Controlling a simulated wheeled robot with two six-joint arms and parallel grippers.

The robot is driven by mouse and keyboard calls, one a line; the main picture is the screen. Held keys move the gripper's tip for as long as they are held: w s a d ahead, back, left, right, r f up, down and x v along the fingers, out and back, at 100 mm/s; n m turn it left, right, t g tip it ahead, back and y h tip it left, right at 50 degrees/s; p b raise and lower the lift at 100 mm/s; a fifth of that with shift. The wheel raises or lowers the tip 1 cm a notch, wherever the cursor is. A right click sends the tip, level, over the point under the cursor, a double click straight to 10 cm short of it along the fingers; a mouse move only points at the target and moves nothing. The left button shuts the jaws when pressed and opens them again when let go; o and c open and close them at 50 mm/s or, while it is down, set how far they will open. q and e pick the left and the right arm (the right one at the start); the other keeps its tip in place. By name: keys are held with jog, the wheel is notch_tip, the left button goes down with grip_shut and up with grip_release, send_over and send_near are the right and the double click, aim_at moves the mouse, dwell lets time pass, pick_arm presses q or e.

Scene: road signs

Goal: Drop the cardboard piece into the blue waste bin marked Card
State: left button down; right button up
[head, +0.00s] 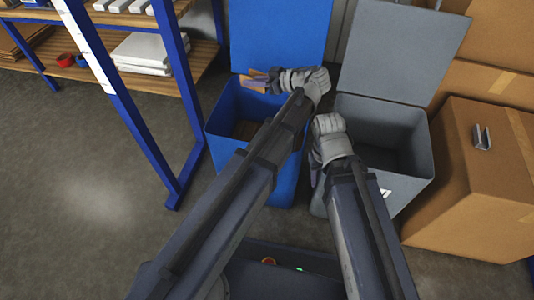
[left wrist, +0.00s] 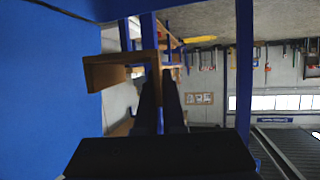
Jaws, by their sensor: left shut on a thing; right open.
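The cardboard piece (head: 250,83) is a small brown strip between the fingertips of my left gripper (head: 268,80). It hangs over the back left part of the open blue bin (head: 222,128), just in front of the raised blue lid. In the left wrist view the cardboard piece (left wrist: 108,73) sticks out to the left of the two dark fingers (left wrist: 160,85). No marking can be read on the blue bin; my left arm covers much of its front. My right gripper (head: 316,178) is open and empty, pointing down near the gap between the two bins.
An open grey bin (head: 412,190) stands to the right, with its lid (head: 400,50) raised. Cardboard boxes (head: 470,210) stand further right. A blue-framed shelf (head: 165,100) with wooden boards is at the left. The floor at left is clear.

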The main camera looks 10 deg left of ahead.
pick_arm(q)
notch_tip(320, 180, down, 6)
jog(key=b, duration=0.6)
pick_arm(e)
notch_tip(320, 180, down, 6)
pick_arm(q)
jog(key=c, duration=0.9)
grip_release()
jog(key=shift+c, duration=0.2)
